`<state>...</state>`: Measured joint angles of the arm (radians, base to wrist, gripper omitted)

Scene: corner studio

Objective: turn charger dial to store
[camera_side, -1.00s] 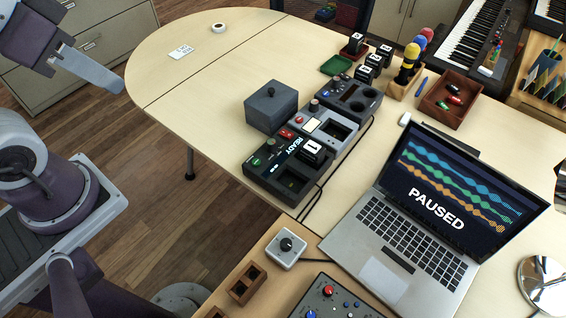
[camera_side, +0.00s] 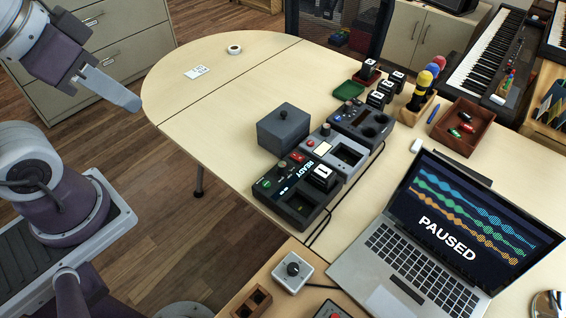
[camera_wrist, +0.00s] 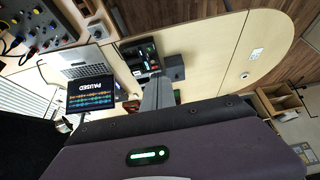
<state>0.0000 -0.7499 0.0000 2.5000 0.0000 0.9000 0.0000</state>
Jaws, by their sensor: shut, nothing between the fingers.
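The black charger unit (camera_side: 292,205) stands on the table with a lit READY display. It has a green button (camera_side: 265,183) and a small dark knob (camera_side: 282,166) near its left end; the knob's setting is too small to read. A black block with a white top (camera_side: 322,174) sits in it. My gripper (camera_side: 134,103) is shut and empty, raised at the upper left, well away from the charger. In the wrist view, my gripper's fingers (camera_wrist: 157,90) point towards the devices, and the charger shows only small and partly hidden.
A grey lidded box (camera_side: 283,130) stands behind the charger. Light grey (camera_side: 342,160) and dark grey units adjoin it. A white box with a black dial (camera_side: 293,270) is in front. A laptop reading PAUSED (camera_side: 430,235) stands right. The left tabletop is mostly clear.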

